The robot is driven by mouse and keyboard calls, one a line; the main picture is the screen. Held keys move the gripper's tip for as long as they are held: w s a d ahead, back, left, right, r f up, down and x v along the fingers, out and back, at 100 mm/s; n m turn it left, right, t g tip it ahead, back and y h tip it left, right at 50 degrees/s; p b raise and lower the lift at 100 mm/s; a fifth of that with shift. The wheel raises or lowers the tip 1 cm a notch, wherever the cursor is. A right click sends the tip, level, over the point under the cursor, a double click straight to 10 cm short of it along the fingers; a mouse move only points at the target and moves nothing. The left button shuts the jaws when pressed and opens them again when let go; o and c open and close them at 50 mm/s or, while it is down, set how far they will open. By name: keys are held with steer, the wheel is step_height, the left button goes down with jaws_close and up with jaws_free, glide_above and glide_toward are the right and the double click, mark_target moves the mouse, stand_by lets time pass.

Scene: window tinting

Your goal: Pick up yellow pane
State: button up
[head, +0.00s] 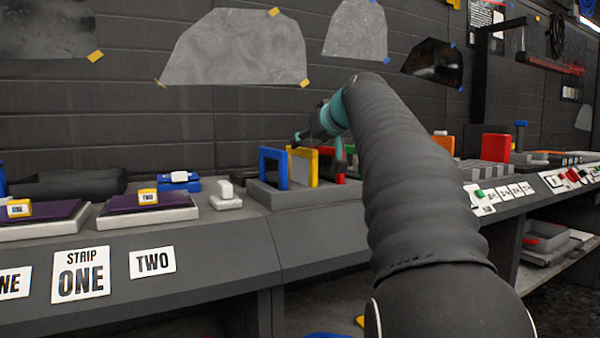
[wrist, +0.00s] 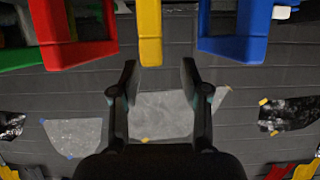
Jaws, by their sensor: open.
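The yellow pane (head: 314,168) is an upright frame in a grey rack (head: 262,192), between a blue frame (head: 264,170) and a red one (head: 325,160) in the head view. In the wrist view the yellow pane (wrist: 149,35) shows edge-on at the top, just beyond the fingertips. My gripper (wrist: 158,72) is open and empty, its two fingers spread to either side of the yellow pane's line but short of it. In the head view my gripper (head: 300,137) is small and dark, above the rack; its fingers are hard to make out.
The blue frame (wrist: 238,45) and red frame (wrist: 78,50) flank the yellow pane closely in the wrist view. A green frame (wrist: 20,58) is farther left. A small white block (head: 225,190) and purple-topped trays (head: 160,213) stand left on the bench. A dark wall is behind.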

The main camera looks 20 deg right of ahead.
mark_target(301, 148)
steer(key=shift+d+x, duration=0.15)
steer(key=shift+x, duration=1.2)
steer(key=shift+d+x, duration=0.1)
steer(key=shift+x, duration=1.25)
steer(key=shift+s+f, duration=0.1)
jaws_close()
